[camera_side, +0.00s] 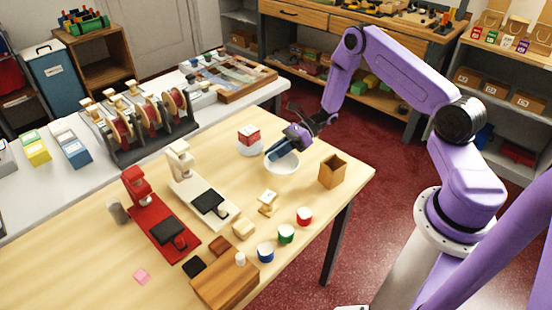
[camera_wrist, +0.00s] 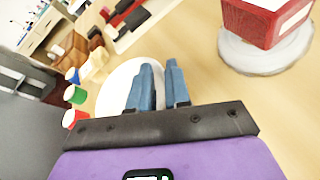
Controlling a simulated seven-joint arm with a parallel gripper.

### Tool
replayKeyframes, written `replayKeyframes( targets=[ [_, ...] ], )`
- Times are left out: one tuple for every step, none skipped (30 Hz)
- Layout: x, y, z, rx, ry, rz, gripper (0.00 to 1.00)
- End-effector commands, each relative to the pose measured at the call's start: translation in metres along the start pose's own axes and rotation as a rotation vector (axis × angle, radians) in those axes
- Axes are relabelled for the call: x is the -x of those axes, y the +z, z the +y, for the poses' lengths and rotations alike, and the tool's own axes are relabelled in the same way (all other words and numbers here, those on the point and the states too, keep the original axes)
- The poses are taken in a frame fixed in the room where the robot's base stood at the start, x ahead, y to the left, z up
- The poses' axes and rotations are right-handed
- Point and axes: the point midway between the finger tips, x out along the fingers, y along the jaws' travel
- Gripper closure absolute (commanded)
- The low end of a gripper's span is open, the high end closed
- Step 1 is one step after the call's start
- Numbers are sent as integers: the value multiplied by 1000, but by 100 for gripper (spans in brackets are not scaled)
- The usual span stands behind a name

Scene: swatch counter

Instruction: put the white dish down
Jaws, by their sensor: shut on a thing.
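The white dish (camera_side: 282,163) is near the far right part of the wooden table (camera_side: 330,220). My gripper (camera_side: 276,152), with blue fingers, is shut on its rim from above. In the wrist view, the dish (camera_wrist: 116,88) lies under and left of the blue fingers (camera_wrist: 163,88), which hide part of it. The dish looks about level and low over the table. I cannot tell whether its bottom touches the wood.
A red and white box (camera_side: 249,134) on a round white base (camera_side: 250,149) stands close left of the dish. A wooden open-topped box (camera_side: 333,171) stands to the right. Red (camera_side: 304,216), green (camera_side: 286,234) and blue (camera_side: 265,252) pots stand nearer the front. Bare wood lies between.

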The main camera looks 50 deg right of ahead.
Motion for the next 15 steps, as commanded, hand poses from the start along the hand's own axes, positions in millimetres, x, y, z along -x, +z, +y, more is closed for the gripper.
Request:
replayKeyframes(
  targets=[
    [-3,-8,-2,-4,1,1,100],
    [-4,-11,-3,-3,1,0,100],
    [-6,-15,-4,-3,1,0,100],
    [-6,-17,-5,-3,1,0,100],
    [-7,-19,-6,-3,1,0,100],
    [-8,-21,-6,-2,1,0,100],
    [-8,-22,-7,-2,1,0,100],
    [-8,-22,-7,-1,1,0,100],
    [-8,-22,-7,-1,1,0,100],
    [-8,-22,-7,-1,1,0,100],
    [-8,-22,-7,0,1,0,100],
    [-8,-22,-7,0,1,0,100],
    [-8,-22,-7,0,1,0,100],
    [-8,-22,-7,-1,1,0,100],
    [-8,-22,-7,-1,1,0,100]
  ],
)
